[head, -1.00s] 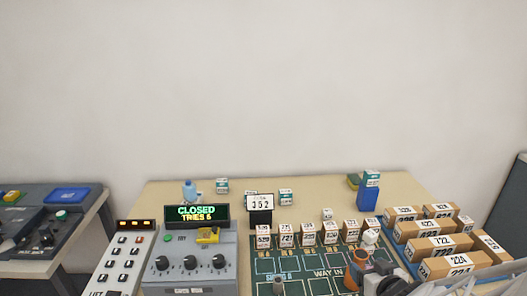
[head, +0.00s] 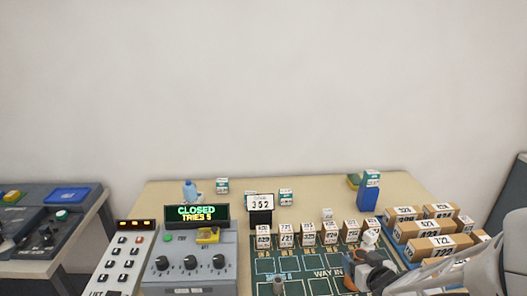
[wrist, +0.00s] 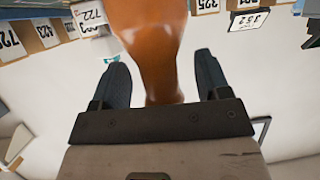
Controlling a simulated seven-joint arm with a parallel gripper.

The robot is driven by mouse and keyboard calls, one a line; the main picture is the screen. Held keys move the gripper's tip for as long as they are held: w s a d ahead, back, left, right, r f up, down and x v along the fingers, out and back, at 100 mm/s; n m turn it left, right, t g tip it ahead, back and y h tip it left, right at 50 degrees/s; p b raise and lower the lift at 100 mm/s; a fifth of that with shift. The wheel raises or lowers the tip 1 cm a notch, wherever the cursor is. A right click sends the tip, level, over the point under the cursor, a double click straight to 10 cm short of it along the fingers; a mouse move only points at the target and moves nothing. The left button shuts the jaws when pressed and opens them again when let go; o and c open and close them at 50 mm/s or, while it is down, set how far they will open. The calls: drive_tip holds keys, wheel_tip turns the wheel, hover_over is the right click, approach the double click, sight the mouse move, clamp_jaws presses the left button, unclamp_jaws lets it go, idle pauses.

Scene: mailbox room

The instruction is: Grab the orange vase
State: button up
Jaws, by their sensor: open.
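The orange vase (wrist: 150,28) fills the top middle of the wrist view, glossy, with a wide body and a narrower part towards my gripper. My gripper (wrist: 160,62) is open, with one dark finger on each side of the vase's narrower part. A gap shows between each finger and the vase. In the head view my gripper (head: 362,268) is at the right of the dark green board and hides most of the vase (head: 350,284).
Labelled brown boxes (head: 430,246) stand in a blue tray just right of my gripper. A row of small numbered boxes (head: 308,234) and a white figure (head: 370,238) stand close behind. A grey console (head: 188,264) is to the left.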

drive_tip(key=shift+w+f, duration=0.15)
drive_tip(key=shift+w, duration=0.2)
drive_tip(key=shift+c, duration=0.3)
drive_tip(key=c, duration=1)
drive_tip(key=shift+r, duration=5.05)
